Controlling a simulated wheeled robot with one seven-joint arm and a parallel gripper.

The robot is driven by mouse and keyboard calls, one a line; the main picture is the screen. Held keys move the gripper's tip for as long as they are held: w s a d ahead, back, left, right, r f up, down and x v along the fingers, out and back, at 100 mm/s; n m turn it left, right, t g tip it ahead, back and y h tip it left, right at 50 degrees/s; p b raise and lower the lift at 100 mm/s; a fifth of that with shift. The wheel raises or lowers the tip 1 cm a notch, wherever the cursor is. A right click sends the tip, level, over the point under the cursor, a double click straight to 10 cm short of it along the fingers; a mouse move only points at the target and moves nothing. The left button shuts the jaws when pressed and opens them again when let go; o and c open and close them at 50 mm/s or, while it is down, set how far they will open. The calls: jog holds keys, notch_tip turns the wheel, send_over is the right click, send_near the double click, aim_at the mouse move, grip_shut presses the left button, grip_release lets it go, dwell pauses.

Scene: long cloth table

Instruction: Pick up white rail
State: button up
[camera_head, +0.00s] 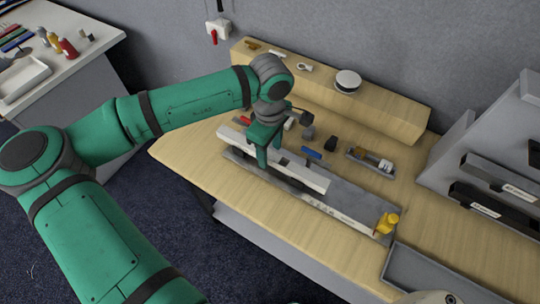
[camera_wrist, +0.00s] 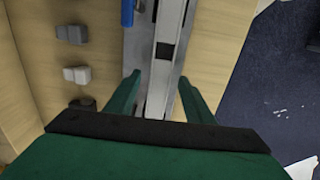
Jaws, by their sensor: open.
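The white rail (camera_head: 309,176) is a long pale bar with a dark patch. It lies lengthwise along a grey metal base (camera_head: 347,200) on the wooden table. In the wrist view the rail (camera_wrist: 166,75) runs upward between the fingers. My gripper (camera_head: 268,160) is over the rail near its middle in the head view. In the wrist view my gripper (camera_wrist: 160,92) is open, with one green finger on each side of the rail and gaps beside it. The gripper hides part of the rail in the head view. I cannot tell how far down the fingertips reach.
A yellow piece (camera_head: 387,222) stands at the base's right end. A blue object (camera_head: 311,153), a dark block (camera_head: 331,143) and a small tray (camera_head: 370,161) lie behind the rail. A raised wooden shelf (camera_head: 380,106) runs along the back. A grey tray (camera_head: 430,272) is at front right.

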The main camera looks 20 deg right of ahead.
jog(key=shift+f, duration=0.35)
jog(key=shift+c, duration=0.2)
jog(key=shift+w, duration=0.15)
grip_shut()
jog(key=shift+a, duration=0.1)
jog(key=shift+r, duration=0.1)
